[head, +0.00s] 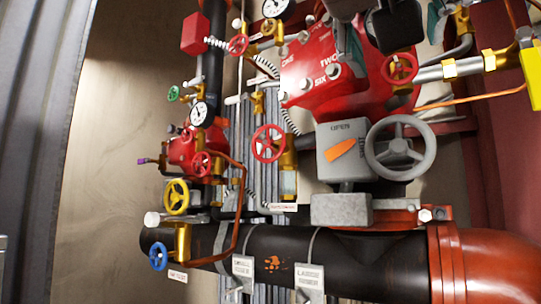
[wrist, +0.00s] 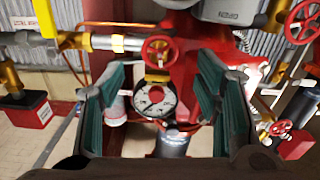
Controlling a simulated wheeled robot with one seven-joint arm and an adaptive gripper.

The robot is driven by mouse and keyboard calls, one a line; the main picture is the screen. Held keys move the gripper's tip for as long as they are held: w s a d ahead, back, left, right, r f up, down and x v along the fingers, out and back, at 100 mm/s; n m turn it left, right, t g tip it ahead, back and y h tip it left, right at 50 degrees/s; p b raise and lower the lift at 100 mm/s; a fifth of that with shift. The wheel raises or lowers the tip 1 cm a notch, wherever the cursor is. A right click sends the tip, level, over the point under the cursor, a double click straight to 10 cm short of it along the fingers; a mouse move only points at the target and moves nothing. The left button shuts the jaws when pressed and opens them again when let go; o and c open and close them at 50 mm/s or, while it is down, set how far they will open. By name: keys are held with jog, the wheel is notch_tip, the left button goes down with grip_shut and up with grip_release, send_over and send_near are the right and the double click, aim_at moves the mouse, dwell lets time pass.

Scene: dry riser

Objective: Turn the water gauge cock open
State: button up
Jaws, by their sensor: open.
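A red handwheel (wrist: 158,50) on a brass valve body sits directly above a round white dial gauge (wrist: 154,98) in the wrist view. It appears to be the water gauge cock, but no readable label confirms this. The same wheel shows in the head view (head: 399,68), just below my gripper (head: 393,32). In the wrist view my gripper (wrist: 161,70) is open and empty. Its teal-padded fingers stand either side of the gauge, with wheel and gauge visible in the gap. I see no clear contact. In the head view the gripper hides the gauge.
A grey handwheel (head: 399,148) and a grey box with an orange pointer (head: 341,149) stand below the gripper. Red wheel (head: 268,143), yellow wheel (head: 177,196) and blue wheel (head: 158,257) are further left.

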aim_at(399, 66)
jog(key=x, duration=0.6)
jog(key=shift+w+d, duration=0.25)
jog(key=shift+w, duration=0.05)
jog(key=c, duration=1.2)
